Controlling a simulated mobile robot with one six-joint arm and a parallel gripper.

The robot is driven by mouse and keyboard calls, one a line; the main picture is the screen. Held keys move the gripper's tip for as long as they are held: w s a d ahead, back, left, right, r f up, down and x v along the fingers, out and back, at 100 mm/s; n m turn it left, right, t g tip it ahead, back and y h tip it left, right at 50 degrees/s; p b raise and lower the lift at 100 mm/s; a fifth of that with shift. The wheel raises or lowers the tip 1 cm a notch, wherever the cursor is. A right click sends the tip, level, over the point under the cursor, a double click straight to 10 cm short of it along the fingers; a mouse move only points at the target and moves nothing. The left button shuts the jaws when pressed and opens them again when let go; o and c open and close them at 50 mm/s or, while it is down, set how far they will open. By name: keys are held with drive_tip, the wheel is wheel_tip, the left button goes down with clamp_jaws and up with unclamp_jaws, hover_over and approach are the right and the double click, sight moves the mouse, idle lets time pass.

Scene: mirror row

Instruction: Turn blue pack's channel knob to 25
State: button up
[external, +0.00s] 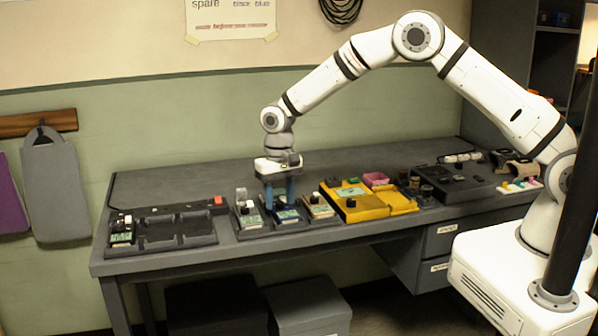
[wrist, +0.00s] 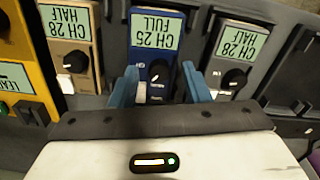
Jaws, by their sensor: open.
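The blue pack (external: 288,216) stands in the middle of three packs in a dark holder on the bench, under my gripper (external: 280,195). In the wrist view the blue pack (wrist: 178,54) has a screen reading CH 25 FULL. Its black channel knob (wrist: 157,70) with a white pointer mark sits below the screen. My gripper (wrist: 160,80) is open, with one blue finger on each side of the knob and a visible gap on both sides. A pale part beside the left finger is partly hidden.
A tan pack (wrist: 76,46) and a grey pack (wrist: 234,58) flank the blue one closely, both reading CH 28 HALF. A yellow unit (external: 365,201) stands right of them in the external view. A long dark tray (external: 175,229) lies at the left.

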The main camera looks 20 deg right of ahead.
sight(282, 202)
drive_tip(key=shift+r+m+p, duration=0.35)
drive_tip(key=shift+m+p, duration=0.15)
drive_tip(key=shift+m, duration=0.5)
wheel_tip(282, 202, up, 8)
drive_tip(key=b, duration=0.2)
drive_tip(key=d+r, duration=0.6)
drive_tip(key=d, duration=0.5)
drive_tip(key=w+d+r+t, duration=0.1)
drive_tip(key=d+r, duration=0.5)
drive_tip(key=d, duration=0.5)
drive_tip(key=shift+w+d+n+y, duration=0.2)
drive_tip(key=shift+n+y, duration=0.1)
drive_tip(key=shift+r, duration=0.1)
